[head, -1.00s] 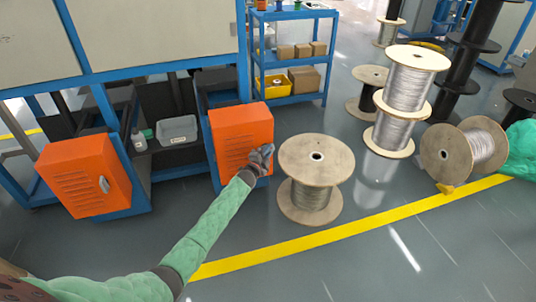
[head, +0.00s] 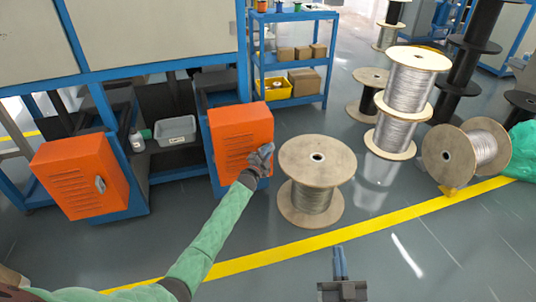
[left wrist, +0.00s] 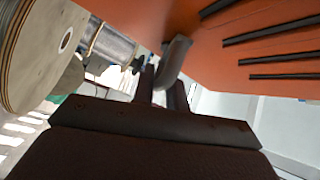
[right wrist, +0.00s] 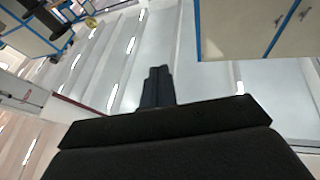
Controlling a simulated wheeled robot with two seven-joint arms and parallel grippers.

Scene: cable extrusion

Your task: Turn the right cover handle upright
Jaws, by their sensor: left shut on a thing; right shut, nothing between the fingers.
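The right orange cover (head: 232,130) is on the blue frame left of the standing spool. My left gripper (head: 264,158) reaches its right edge and is shut on the cover handle. In the left wrist view, the grey curved handle (left wrist: 178,58) stands out from the orange cover (left wrist: 250,40), its end between the fingers (left wrist: 162,92). In the head view the gripper hides most of the handle, so I cannot tell its exact tilt. My right gripper (head: 339,262) is shut and empty over the floor at the bottom; its closed fingers show in the right wrist view (right wrist: 157,88).
A left orange cover (head: 75,172) has its own grey handle (head: 100,184). A large wooden spool (head: 316,172) stands close right of my left gripper. A grey bin (head: 175,131) sits between the covers. The floor around my right gripper is clear.

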